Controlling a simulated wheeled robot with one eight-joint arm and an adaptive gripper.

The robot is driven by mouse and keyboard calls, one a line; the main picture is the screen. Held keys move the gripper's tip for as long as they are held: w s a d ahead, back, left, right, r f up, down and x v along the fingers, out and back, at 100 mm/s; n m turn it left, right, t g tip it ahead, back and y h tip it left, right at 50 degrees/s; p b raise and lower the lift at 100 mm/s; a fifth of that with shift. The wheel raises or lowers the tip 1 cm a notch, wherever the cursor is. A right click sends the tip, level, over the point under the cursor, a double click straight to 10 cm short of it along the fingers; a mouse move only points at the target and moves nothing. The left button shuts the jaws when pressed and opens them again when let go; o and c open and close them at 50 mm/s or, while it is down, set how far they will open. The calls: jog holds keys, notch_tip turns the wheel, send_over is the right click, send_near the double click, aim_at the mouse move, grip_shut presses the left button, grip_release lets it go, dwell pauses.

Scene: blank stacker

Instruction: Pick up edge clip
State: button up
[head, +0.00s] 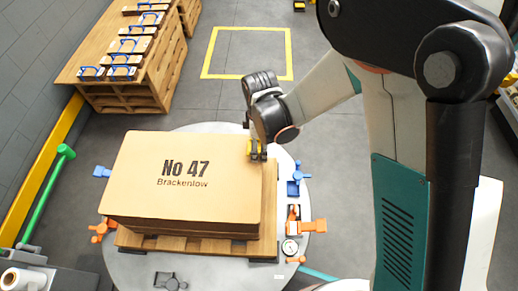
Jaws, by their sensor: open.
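My gripper (257,151) points down at the far right corner of the brown box stack (150,185), marked "No 47 Brackenlow". Its small dark and yellow end is open; whether it touches the cardboard is unclear. I cannot tell for sure which part is the edge clip. Several clip-like pieces with blue handles (128,45) lie on the wooden table at the back left. A blue fitting (296,180) and an orange fitting (313,226) stand right of the stack. Anything between my fingers is too small to make out.
The stack rests on a wooden pallet (190,246) on a round grey platform (215,275). More blue (102,172) and orange (103,230) fittings stand on its left. A gauge (290,246) is at front right. A yellow floor square (247,76) encloses clear floor behind.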

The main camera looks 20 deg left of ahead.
jog(key=c, duration=1.1)
jog(key=shift+o, duration=0.2)
jog(key=shift+r, duration=0.15)
